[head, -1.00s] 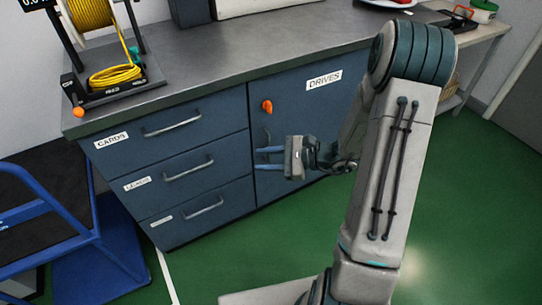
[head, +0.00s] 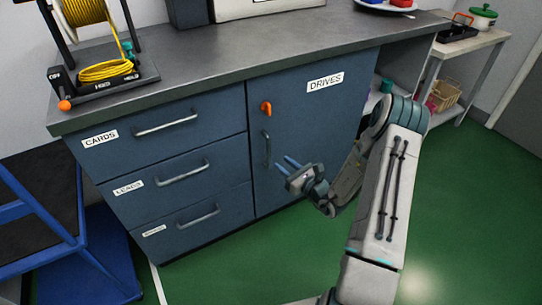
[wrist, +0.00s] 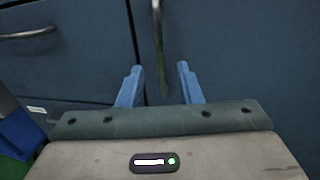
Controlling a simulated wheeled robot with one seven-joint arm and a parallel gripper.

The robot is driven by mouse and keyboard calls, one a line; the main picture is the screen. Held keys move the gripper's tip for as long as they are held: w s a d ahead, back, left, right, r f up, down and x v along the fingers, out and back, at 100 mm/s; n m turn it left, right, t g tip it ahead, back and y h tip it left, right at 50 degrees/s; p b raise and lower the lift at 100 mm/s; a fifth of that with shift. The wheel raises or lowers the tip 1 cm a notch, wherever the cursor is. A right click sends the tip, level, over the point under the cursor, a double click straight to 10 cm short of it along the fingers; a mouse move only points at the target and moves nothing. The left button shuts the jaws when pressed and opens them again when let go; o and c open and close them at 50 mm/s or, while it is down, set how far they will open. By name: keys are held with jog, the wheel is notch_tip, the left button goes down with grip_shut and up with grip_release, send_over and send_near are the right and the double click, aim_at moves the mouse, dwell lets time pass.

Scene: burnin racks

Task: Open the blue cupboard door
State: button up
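The blue cupboard door (head: 312,130) bears a DRIVES label and is shut, flush with the drawers. Its grey vertical bar handle (head: 266,148) is near the left edge, with an orange knob (head: 266,108) above it. My gripper (head: 282,164) is open and empty, a little to the right of and below the handle in the head view. In the wrist view, the two blue fingers (wrist: 158,85) are spread apart, and the handle (wrist: 158,45) shows ahead, its lower end seen in line with the gap. The fingers do not appear to touch it.
Three drawers with handles (head: 168,121) are left of the door. The grey worktop (head: 225,55) carries a yellow cable reel (head: 85,12). A blue step frame (head: 50,215) stands at left. Green floor (head: 470,180) is clear at right.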

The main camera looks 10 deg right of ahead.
jog(key=x, duration=0.7)
jog(key=shift+w+b, duration=0.2)
jog(key=shift+b, duration=0.25)
jog(key=shift+a, duration=0.1)
grip_shut()
